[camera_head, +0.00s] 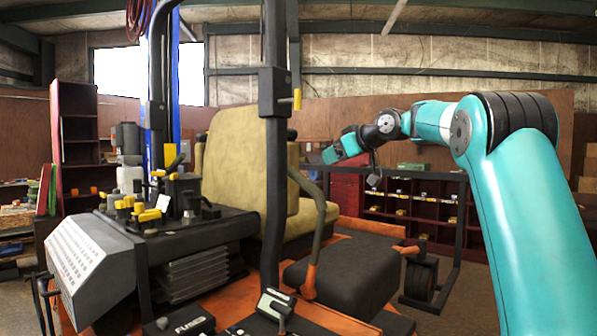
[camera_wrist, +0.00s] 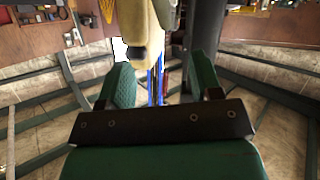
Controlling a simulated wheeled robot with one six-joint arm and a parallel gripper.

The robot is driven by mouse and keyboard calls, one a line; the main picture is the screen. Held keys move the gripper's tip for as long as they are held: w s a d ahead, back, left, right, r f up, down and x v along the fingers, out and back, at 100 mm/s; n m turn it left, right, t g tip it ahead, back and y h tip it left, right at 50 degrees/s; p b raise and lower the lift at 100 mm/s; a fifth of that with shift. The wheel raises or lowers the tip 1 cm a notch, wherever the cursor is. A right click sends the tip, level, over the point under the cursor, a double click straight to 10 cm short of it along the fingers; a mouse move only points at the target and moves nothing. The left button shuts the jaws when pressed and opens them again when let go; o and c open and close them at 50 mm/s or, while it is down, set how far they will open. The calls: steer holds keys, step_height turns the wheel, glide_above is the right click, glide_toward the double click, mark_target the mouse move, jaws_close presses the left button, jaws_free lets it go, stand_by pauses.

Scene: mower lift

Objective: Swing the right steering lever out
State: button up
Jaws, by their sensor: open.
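A curved grey-olive lever (camera_head: 319,213) rises from an orange base beside the mower's seat (camera_head: 232,160). It bends toward the seat, and its upper end is partly hidden by the black upright post. It looks like the right steering lever; I cannot make out a second lever. My gripper (camera_head: 335,152) is raised beyond and to the right of the lever, apart from it. In the wrist view my gripper (camera_wrist: 163,72) has its green fingers spread, with nothing held between them. The pale seat shows beyond them (camera_wrist: 142,28).
A black upright post (camera_head: 274,150) stands in front of the seat. A control console (camera_head: 165,215) with yellow knobs is at left. A black fender cover (camera_head: 345,272) lies right of the lever. Red shelving (camera_head: 400,205) stands behind. Open air surrounds my gripper.

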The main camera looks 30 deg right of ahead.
mark_target(299, 173)
steer(key=p+x, duration=0.8)
steer(key=x, duration=0.7)
steer(key=shift+w+a+r, duration=0.1)
steer(key=shift+w, duration=0.05)
steer(key=shift+p+x, duration=0.4)
steer(key=shift+x, duration=0.4)
jaws_close()
steer(key=shift+a+f, duration=0.1)
steer(key=shift+f, duration=0.15)
